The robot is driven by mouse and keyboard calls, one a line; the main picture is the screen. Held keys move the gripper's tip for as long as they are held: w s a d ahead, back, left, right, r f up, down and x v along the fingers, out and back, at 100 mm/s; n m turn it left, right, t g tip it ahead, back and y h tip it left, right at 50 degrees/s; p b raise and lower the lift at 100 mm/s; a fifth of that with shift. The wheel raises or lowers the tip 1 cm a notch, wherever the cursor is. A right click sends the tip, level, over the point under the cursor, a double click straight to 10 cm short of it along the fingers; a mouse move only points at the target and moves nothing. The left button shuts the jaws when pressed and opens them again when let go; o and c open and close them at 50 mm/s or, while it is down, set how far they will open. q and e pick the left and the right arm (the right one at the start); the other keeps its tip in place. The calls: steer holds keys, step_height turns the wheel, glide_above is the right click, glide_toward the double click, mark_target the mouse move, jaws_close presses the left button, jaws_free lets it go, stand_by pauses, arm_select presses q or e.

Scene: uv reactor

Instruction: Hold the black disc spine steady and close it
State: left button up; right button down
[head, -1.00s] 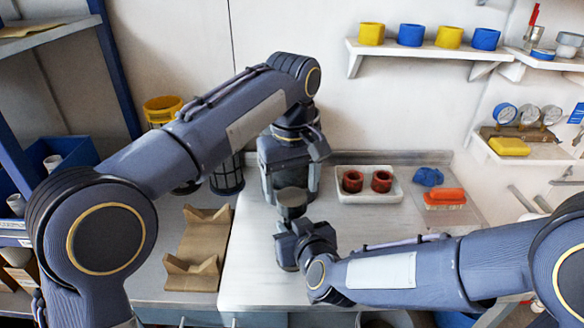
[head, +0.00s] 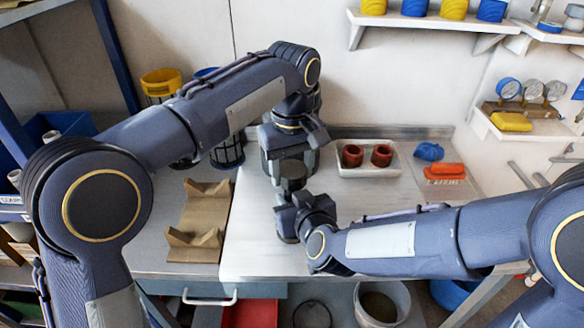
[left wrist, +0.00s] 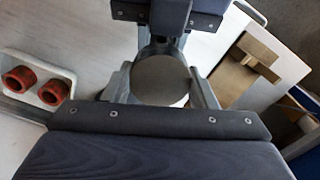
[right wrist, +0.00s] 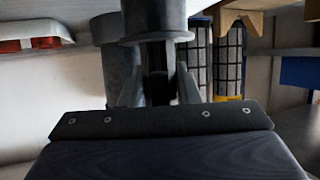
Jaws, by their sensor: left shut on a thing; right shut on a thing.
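The black disc spine shows in the head view as a dark round piece (head: 292,170) between my two grippers, mostly hidden by them. My left gripper (left wrist: 161,84) is shut around its round top, which looks like a flat grey disc in the left wrist view. My right gripper (right wrist: 158,86) is shut on a dark upright part below a wide flange (right wrist: 157,37) in the right wrist view. In the head view the right gripper is just below and in front of the left one. I cannot tell how the spine's parts meet.
A white tray (head: 345,172) with two red rings stands behind to the right, near an orange brush (head: 445,170) and a blue cloth (head: 429,151). A brown cradle (head: 198,218) lies to the left, with mesh cylinders (head: 228,153) behind it. The bench front is clear.

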arm_select(q)
steer(key=m, duration=0.9)
steer(key=shift+m, duration=0.3)
steer(key=o, duration=1.1)
steer(key=shift+c, duration=0.2)
steer(key=shift+r, duration=2.25)
